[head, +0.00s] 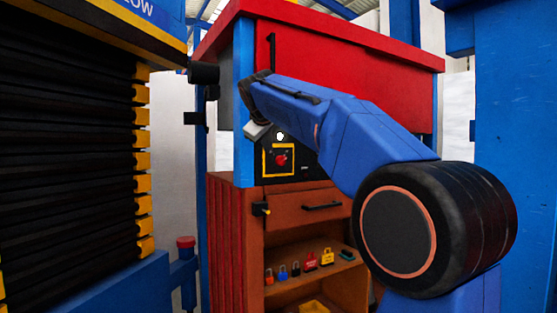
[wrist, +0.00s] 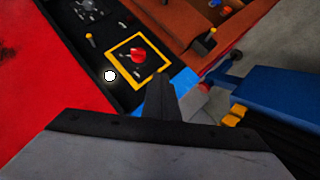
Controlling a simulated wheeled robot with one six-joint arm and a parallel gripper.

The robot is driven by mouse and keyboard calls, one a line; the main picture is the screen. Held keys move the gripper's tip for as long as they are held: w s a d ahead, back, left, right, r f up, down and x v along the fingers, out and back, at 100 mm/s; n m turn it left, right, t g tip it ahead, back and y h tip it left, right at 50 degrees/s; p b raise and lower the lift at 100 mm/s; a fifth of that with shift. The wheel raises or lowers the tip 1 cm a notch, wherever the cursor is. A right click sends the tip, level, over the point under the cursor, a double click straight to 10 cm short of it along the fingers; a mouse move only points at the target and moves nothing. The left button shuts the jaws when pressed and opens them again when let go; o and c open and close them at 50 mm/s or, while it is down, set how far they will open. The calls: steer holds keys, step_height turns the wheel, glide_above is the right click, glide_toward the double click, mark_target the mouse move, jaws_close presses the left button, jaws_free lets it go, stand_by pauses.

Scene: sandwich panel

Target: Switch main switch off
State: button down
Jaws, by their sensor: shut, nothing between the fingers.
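The main switch (head: 281,160) is a red rotary knob on a black panel inside a yellow square frame. It also shows in the wrist view as a red knob (wrist: 138,55) inside the yellow frame (wrist: 112,65). My gripper (wrist: 158,82) shows at the bottom of the wrist view, with its dark fingers together and nothing between them. Its tip is beside the yellow frame's lower corner and apart from the knob. In the head view my wrist is just above and left of the switch, and my fingertips are hard to make out there.
A white round lamp (head: 280,136) sits above the switch. Below is a brown cabinet (head: 236,230) with a drawer handle (head: 322,207) and a shelf of several coloured padlocks (head: 311,261). A black bellows machine (head: 70,150) stands left, a blue post (head: 515,170) right.

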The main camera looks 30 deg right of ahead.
steer(key=shift+h, duration=0.3)
steer(key=w+r, duration=0.1)
steer(key=w+d, duration=0.1)
steer(key=w+r, duration=0.1)
steer(key=shift+w+d+r, duration=0.25)
steer(key=shift+d+r, duration=0.1)
steer(key=shift+d, duration=0.05)
glide_toward(278, 163)
steer(key=w, duration=0.4)
steer(key=shift+d+f, duration=1.4)
steer(key=shift+f, duration=0.2)
